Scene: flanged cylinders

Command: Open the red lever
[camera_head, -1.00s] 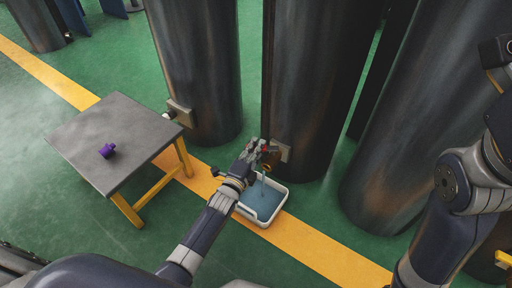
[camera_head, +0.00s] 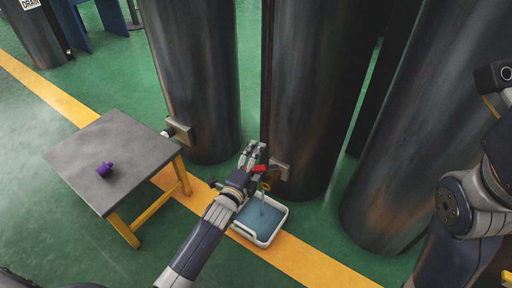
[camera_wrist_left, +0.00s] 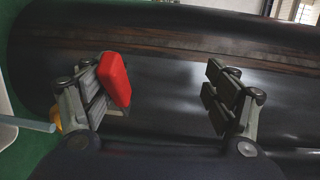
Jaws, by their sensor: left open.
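The red lever (camera_head: 259,168) sits above a brass valve (camera_head: 265,186) low on the front of the middle dark cylinder. My left gripper (camera_head: 253,154) is right beside the lever, open. In the left wrist view the gripper (camera_wrist_left: 160,95) has its fingers wide apart, with the dark cylinder wall behind. There the red lever (camera_wrist_left: 115,78) overlaps the inner side of the left finger; whether they touch I cannot tell. Nothing is clamped. A thin bluish stream (camera_head: 262,199) runs down below the valve. My right gripper is not in view; only part of that arm shows at right.
A white-rimmed tray (camera_head: 282,211) with blue liquid stands on the floor under the valve. A grey-topped table (camera_head: 135,145) with a purple object (camera_head: 104,169) is at left. Other tall cylinders (camera_head: 190,80) stand on both sides. Green floor is open at the front.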

